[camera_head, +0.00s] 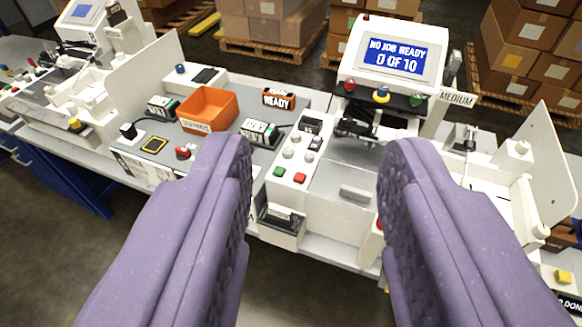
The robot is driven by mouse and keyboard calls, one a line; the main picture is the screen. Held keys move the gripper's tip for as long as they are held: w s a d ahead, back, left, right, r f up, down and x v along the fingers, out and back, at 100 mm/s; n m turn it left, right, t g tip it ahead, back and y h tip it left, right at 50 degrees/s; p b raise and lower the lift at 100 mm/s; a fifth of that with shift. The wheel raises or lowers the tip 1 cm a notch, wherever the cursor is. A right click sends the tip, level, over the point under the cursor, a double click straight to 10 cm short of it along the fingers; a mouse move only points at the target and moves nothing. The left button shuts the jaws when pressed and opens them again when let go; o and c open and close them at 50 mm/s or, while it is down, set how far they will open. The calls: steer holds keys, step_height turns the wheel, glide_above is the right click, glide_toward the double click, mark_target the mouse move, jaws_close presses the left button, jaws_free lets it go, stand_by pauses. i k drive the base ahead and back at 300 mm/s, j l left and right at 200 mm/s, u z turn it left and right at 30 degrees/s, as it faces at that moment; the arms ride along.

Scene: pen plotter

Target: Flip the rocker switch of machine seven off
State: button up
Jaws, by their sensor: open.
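My gripper (318,150) is open, with two purple padded fingers reaching in from the bottom and nothing between them. Between and beyond the fingertips stands a white machine (345,185) with a sloped control panel (298,150). The panel carries a dark display at its top, a small dark switch-like part (316,143) below it, pale round knobs, and a green button (279,171) and red button (300,178) at its lower end. I cannot tell which part is the rocker or its position. No machine number is readable. The fingers appear apart from the panel.
A screen (395,57) above the machine reads "NO JOB READY 0 OF 10". An orange bin (208,109) and a "READY" sign (278,99) sit on the grey bench to the left. Another white machine (75,85) stands at far left. Boxes on pallets (270,42) stand behind.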

mark_target(315, 143)
steer(key=i+l, duration=0.1)
steer(key=i, duration=1.05)
